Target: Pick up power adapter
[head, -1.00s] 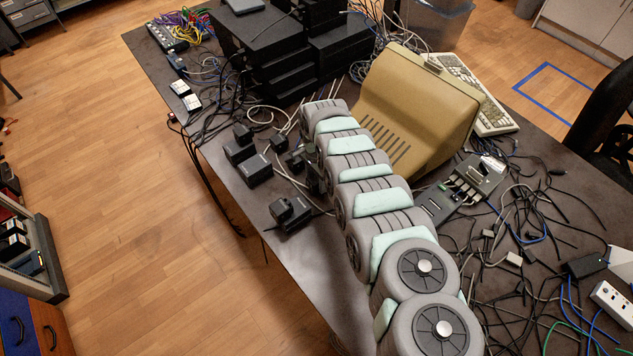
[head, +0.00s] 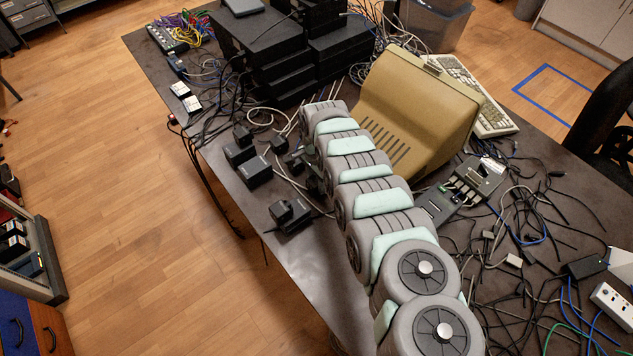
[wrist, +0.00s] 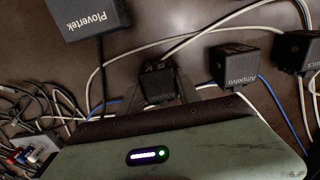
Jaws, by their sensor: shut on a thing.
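Several black power adapters lie on the dark table. The gripper is shut on this adapter, which appears to be at table level. Another black adapter (wrist: 238,65) sits just to its right, apart from the fingers. A larger adapter marked Plovertek (wrist: 84,20) is at the upper left. In the head view, my arm largely hides the gripper and the held adapter.
More black adapters (head: 290,214) stand along the table's left edge. Grey and blue cables run between and behind the adapters. A beige monitor (head: 430,105) stands close right of my arm, and stacked black boxes (head: 268,45) are behind. Bare table shows at the front left.

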